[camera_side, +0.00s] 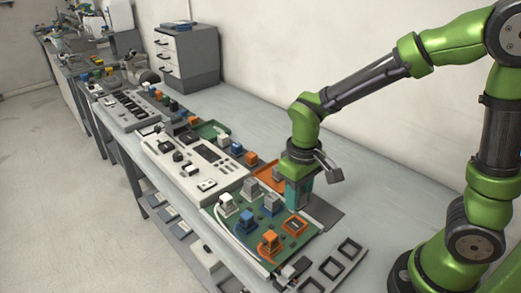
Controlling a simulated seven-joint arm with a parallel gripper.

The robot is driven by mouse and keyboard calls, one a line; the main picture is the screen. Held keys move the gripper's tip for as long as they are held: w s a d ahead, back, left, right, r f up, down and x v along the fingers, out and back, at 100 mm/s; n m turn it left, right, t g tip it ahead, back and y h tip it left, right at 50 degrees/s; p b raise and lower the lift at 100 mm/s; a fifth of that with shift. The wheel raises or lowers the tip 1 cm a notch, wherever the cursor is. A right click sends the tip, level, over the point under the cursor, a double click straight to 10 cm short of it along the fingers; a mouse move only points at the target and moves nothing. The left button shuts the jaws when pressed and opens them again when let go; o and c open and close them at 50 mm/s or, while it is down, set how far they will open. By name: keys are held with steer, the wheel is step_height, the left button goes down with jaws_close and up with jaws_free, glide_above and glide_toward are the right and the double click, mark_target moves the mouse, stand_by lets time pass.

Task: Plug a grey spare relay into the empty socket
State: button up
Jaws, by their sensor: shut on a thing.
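A green board (244,240) lies near the front of the bench. On it stand a white-topped relay (227,203), grey relays (249,188) and an orange relay (269,243). A square orange frame (294,226) at the board's right side looks like the empty socket. My gripper (301,204) points down just behind the board's right edge, above and behind that frame. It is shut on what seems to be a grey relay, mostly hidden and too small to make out. An orange tray (264,184) lies behind the board, with a grey piece (278,173) in it, partly covered by my gripper.
A dark mat (327,213) lies right of my gripper. A grey plate with black square frames (330,268) lies at the front right.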

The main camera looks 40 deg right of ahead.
glide_above(295, 225)
steer(key=shift+f, duration=2.6)
steer(key=shift+f, duration=0.85)
steer(key=o, duration=1.4)
steer(key=shift+o, duration=0.2)
steer(key=shift+r, duration=3.5)
steer(key=shift+c, duration=0.5)
jaws_close()
